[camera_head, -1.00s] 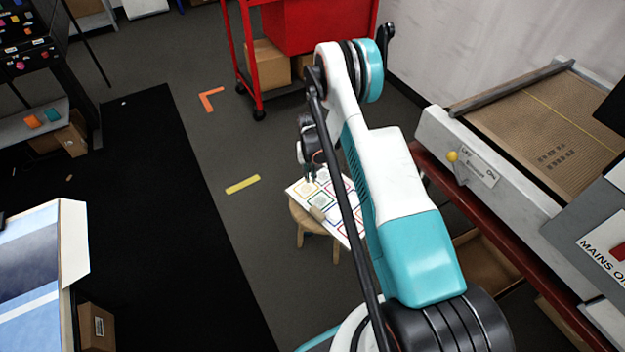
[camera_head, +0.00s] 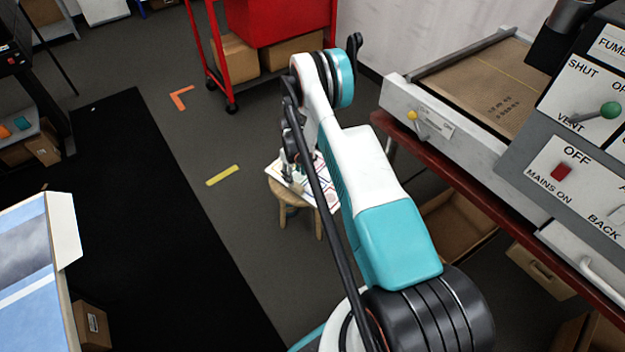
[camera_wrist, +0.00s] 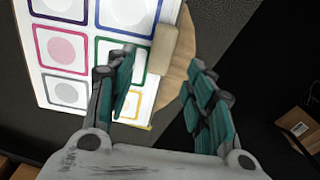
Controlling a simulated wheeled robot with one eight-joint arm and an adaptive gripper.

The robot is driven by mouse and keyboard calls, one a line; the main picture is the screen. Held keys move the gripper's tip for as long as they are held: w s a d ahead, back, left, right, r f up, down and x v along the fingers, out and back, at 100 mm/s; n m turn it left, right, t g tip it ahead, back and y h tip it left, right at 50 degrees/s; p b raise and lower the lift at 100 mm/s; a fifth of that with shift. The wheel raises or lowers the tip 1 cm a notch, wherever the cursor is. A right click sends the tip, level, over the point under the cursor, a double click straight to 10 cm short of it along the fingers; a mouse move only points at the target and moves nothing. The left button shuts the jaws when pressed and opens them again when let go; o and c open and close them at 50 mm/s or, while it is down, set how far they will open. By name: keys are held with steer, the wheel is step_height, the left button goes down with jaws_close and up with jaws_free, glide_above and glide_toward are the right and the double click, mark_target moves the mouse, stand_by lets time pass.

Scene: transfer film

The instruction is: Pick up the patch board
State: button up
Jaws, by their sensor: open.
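The patch board is a white sheet with rows of coloured square outlines, each around a pale disc. It lies on a round wooden stool (camera_head: 281,191), partly hidden behind my arm in the head view (camera_head: 325,197). In the wrist view the board (camera_wrist: 88,60) fills the upper left, with a pale tan block (camera_wrist: 162,50) at its right edge. My gripper (camera_wrist: 163,85) is open and empty. Its left finger overlaps the board and its right finger is beyond the edge, with the block ahead between them. In the head view my gripper (camera_head: 290,172) is over the board.
A red trolley (camera_head: 270,25) with cardboard boxes stands behind the stool. A grey machine with a control panel (camera_head: 575,150) and a red-edged bench are on the right. A black mat (camera_head: 130,210) and a blue-topped unit (camera_head: 30,270) lie left. Grey floor around the stool is clear.

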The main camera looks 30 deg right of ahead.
mark_target(296, 185)
steer(key=f+b, duration=0.1)
steer(key=f, duration=0.1)
steer(key=f+b, duration=0.1)
steer(key=f, duration=0.1)
steer(key=f+b, duration=0.1)
steer(key=f, duration=0.2)
steer(key=shift+s+f, duration=0.1)
steer(key=shift+s, duration=0.15)
steer(key=shift+d, duration=0.1)
jaws_close()
